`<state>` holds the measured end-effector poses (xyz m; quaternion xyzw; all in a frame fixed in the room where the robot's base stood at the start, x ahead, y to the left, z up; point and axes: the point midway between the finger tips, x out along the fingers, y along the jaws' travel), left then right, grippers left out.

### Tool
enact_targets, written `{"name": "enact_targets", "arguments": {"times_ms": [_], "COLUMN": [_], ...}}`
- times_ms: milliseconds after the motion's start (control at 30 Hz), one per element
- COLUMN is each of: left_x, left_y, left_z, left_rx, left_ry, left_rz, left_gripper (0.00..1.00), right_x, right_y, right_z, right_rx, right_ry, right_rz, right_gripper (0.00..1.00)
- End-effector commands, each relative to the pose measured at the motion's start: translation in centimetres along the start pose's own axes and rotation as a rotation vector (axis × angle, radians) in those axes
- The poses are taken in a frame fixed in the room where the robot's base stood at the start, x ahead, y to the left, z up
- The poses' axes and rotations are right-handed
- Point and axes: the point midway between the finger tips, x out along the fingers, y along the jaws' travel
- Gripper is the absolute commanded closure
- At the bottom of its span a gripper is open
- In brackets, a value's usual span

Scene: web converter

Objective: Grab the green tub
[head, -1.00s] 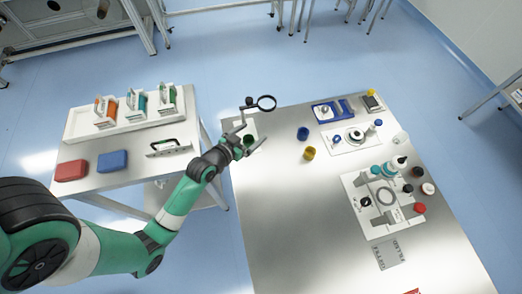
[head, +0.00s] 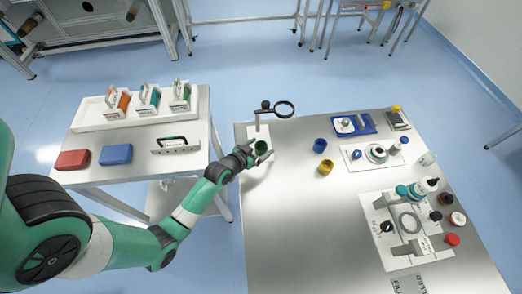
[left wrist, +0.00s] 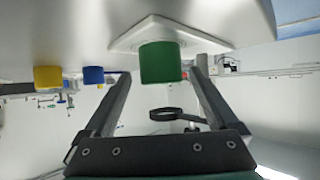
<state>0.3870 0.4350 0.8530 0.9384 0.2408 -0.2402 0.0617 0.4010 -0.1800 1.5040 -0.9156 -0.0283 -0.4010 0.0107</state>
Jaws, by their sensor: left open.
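My right gripper is not in view.
A magnifier ring on a stand (head: 284,109) rises just behind the tub. A blue tub (head: 320,145) and a yellow tub (head: 326,167) stand to the right. A side table with a white tray (head: 90,118) is at left. The table's middle front is bare.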

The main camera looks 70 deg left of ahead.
Motion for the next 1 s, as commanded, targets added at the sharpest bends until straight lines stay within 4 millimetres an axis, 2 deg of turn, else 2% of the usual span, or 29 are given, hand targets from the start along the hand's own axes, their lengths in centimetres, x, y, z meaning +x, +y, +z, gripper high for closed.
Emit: {"name": "enact_targets", "arguments": {"times_ms": [100,200,467,567,1000], "left_x": [2.5,3.8,4.2,4.2,4.2], "left_y": [-0.2,-0.2,-0.2,-0.2,-0.2], "left_z": [0.2,0.1,-0.1,-0.1,-0.1], "left_rx": [0.0,0.0,0.0,0.0,0.0], "left_ry": [0.002,0.002,0.0,0.0,0.0], "left_rz": [0.0,0.0,0.0,0.0,0.0], "left_gripper": [0.07,0.07,0.07,0.22,1.0], "right_x": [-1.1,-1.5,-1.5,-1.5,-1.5], "right_y": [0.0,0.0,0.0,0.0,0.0], "right_z": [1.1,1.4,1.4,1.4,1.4], "right_rx": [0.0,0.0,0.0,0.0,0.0], "right_ry": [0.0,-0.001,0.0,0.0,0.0], "right_rz": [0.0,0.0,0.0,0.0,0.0], "right_gripper": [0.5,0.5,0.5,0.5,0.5]}}
